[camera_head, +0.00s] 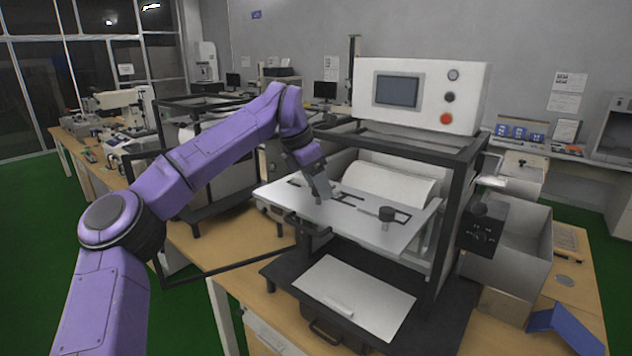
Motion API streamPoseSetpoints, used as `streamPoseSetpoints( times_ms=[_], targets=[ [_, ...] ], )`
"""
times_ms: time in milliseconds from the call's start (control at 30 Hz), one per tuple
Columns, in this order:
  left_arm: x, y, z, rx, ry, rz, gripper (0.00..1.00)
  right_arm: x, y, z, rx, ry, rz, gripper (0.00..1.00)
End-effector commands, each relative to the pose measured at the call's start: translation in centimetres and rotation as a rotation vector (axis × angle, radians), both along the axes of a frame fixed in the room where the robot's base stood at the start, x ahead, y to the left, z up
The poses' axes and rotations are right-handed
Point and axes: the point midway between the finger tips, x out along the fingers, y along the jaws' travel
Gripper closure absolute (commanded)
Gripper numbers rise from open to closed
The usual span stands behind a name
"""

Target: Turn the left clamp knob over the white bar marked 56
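My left arm reaches in from the left, and its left gripper (319,192) points down at the left part of a raised white plate (405,233) on the test machine. The left clamp knob is largely hidden at the fingertips, and I cannot tell whether the fingers are around it or just above it. The right clamp knob (386,214), dark and round, stands clear on the plate's right part. A dark slot shows between them. No marking 56 is legible. The finger gap is too small to read. My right gripper is not in view.
The black machine frame (452,215) surrounds the plate, with a control box (420,95) on top. A lower white sheet (370,300) lies in front with a small white bar (338,307) on it. An open grey bin (520,255) stands to the right.

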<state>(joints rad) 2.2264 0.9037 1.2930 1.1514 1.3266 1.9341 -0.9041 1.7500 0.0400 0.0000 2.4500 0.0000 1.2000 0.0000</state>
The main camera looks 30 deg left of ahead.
Motion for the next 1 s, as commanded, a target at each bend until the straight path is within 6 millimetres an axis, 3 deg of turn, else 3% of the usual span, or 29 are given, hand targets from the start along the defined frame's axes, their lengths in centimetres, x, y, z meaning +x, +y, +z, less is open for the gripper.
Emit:
streamPoseSetpoints(
  times_ms=[267,700,1000],
  targets=[
    [-0.1,0.2,0.8,0.000,-0.008,0.002,0.41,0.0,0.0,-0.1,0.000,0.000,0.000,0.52],
    [-2.9,1.9,9.2,0.000,-0.002,0.002,0.41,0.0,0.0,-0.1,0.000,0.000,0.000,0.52],
    [-3.2,2.0,9.8,0.001,-0.002,-0.001,0.41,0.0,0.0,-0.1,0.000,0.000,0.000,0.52]
  ],
)
